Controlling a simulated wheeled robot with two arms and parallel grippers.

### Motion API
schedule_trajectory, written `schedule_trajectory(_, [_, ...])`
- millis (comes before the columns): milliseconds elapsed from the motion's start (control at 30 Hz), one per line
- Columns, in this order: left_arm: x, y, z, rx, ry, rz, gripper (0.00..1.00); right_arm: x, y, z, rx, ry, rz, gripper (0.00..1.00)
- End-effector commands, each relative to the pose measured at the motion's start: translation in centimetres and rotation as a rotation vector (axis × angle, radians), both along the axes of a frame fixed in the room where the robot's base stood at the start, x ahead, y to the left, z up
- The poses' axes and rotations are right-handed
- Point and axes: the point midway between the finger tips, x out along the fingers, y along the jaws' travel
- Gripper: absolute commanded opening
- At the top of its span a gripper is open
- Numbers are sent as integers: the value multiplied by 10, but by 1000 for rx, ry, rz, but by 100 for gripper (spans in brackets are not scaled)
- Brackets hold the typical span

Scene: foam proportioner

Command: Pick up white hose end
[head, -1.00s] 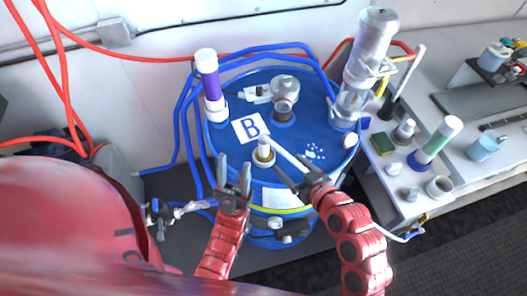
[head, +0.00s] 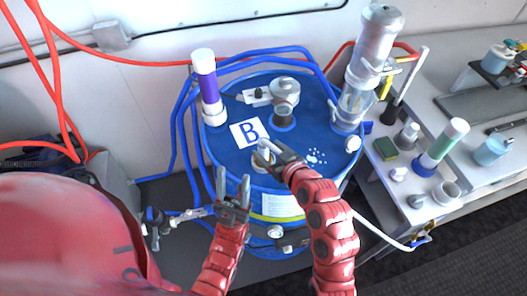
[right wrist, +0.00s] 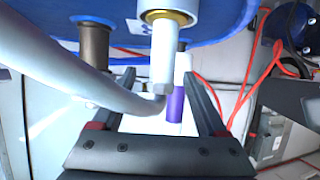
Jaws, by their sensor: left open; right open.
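The white hose (right wrist: 70,75) comes in from the left of the right wrist view. It curves to an end beside a white fitting with a brass ring (right wrist: 167,17). My right gripper (right wrist: 158,88) is open; the hose end appears between its fingers, with no clear grip on it. In the head view my right gripper (head: 264,152) is over the front of the blue drum top and hides most of the hose end and fitting. My left gripper (head: 232,182) is open and empty, in front of the drum's left side.
The blue drum (head: 235,92) carries a purple-banded cylinder (head: 206,80), a metal valve (head: 284,97) and a tall clear cylinder (head: 362,75). A side table (head: 420,200) at right holds a green-banded cylinder (head: 444,143) and small parts. Red and blue hoses run behind.

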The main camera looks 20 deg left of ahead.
Motion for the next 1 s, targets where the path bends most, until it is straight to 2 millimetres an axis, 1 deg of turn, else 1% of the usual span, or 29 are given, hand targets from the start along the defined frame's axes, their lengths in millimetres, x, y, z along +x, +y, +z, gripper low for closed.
schedule_trajectory(33, [0, 0, 13, 0, 0, 0, 50, 3, 7, 6, 0, 2, 3, 76])
schedule_trajectory(200, [0, 0, 23, 0, 0, 0, 50, 15, 21, -5, -2, 3, 2, 76])
schedule_trajectory(300, [0, 0, 24, 0, 0, 0, 50, 18, 24, -9, -1, 2, 1, 76])
schedule_trajectory(500, [0, 0, 23, 0, 0, 0, 50, 18, 24, -10, -1, -1, 0, 76])
schedule_trajectory(567, [0, 0, 23, 0, 0, 0, 50, 18, 24, -10, -1, -1, 0, 67])
schedule_trajectory(600, [0, 0, 23, 0, 0, 0, 50, 18, 24, -10, -1, -1, 0, 60])
schedule_trajectory(667, [0, 0, 23, 0, 0, 0, 50, 18, 24, -10, -1, -1, 0, 49])
schedule_trajectory(700, [0, 0, 23, 0, 0, 0, 50, 18, 24, -10, -1, -1, 0, 42])
schedule_trajectory(767, [0, 0, 23, 0, 0, 0, 50, 18, 24, -10, -1, -1, 0, 31])
schedule_trajectory(800, [0, 0, 23, 0, 0, 0, 50, 18, 24, -10, -1, -1, 0, 24])
schedule_trajectory(933, [0, 0, 23, 0, 0, 0, 50, 18, 24, -10, -1, -1, 0, 0])
schedule_trajectory(1000, [0, 0, 23, 0, 0, 0, 50, 19, 24, -10, -1, -1, -1, 0])
